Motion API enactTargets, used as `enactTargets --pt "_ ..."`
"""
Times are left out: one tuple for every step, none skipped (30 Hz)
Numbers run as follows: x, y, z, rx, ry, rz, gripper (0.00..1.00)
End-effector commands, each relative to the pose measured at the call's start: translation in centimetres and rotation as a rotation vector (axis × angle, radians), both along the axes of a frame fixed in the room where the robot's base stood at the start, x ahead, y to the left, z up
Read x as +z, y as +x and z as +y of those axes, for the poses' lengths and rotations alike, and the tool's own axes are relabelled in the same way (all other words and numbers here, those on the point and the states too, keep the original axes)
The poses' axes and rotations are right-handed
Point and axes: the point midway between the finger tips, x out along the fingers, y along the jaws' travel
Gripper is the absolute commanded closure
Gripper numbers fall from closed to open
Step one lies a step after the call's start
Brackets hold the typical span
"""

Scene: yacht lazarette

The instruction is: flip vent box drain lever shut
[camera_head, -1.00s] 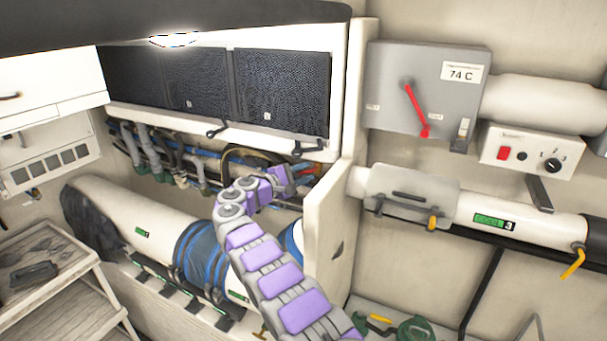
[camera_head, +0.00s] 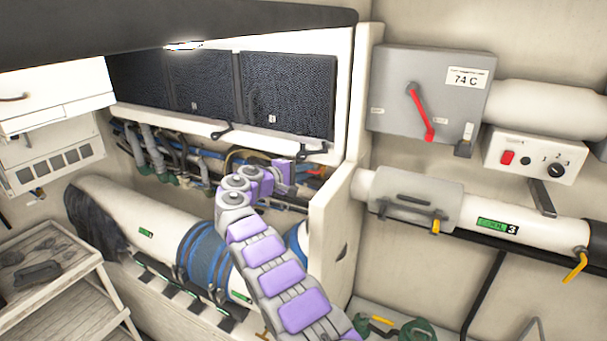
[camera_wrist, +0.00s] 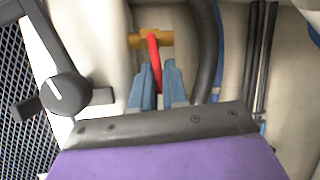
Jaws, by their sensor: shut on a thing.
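The vent box (camera_head: 150,113) is a white cabinet with dark mesh panels at upper left. Below its right end, the red drain lever (camera_wrist: 154,62) shows in the wrist view, running down from a brass fitting (camera_wrist: 150,39). My gripper (camera_wrist: 158,80) has its blue-grey fingers shut on the lever's lower part, which they partly hide. In the head view my gripper (camera_head: 300,178) reaches in under the box's lower edge, among hoses. There the lever is too small and covered to make out clearly.
A black latch handle (camera_wrist: 64,94) sits close left of my gripper in the wrist view. A dark hose (camera_wrist: 207,45) runs close on the right. A white partition (camera_head: 333,230) stands right of my arm. A grey box with a red handle (camera_head: 421,112) is on the right wall.

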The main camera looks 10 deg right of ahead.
Motion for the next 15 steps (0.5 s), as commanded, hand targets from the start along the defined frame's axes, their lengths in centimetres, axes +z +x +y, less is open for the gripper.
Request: enactTargets --pt "0.02 -0.01 -0.26 -0.004 0.003 -0.002 1.0" --pt "0.01 -0.02 -0.27 -0.005 0.003 -0.002 1.0" --pt "-0.03 -0.02 -0.29 -0.005 0.002 -0.001 1.0" --pt "-0.03 -0.01 -0.31 -0.005 0.002 -0.001 1.0" --pt "-0.03 -0.01 -0.32 -0.005 0.002 -0.001 1.0" --pt "-0.05 -0.01 -0.34 -0.005 0.002 0.0 1.0" --pt "-0.06 -0.01 -0.35 -0.005 0.002 0.0 1.0" --pt "-0.06 -0.01 -0.36 -0.005 0.002 0.0 0.83" --pt "-0.06 -0.01 -0.36 -0.005 0.001 0.0 0.8" --pt "-0.07 -0.01 -0.35 -0.005 0.001 0.0 0.77" --pt "-0.07 -0.01 -0.33 -0.005 0.001 0.0 0.74" --pt "-0.06 -0.03 -0.3 -0.004 0.001 0.0 0.7" --pt "-0.05 -0.03 -0.27 -0.004 0.0 0.001 0.67" --pt "-0.04 -0.04 -0.24 -0.004 0.0 0.001 0.65" --pt "0.01 -0.05 -0.18 -0.004 -0.001 0.0 0.65"
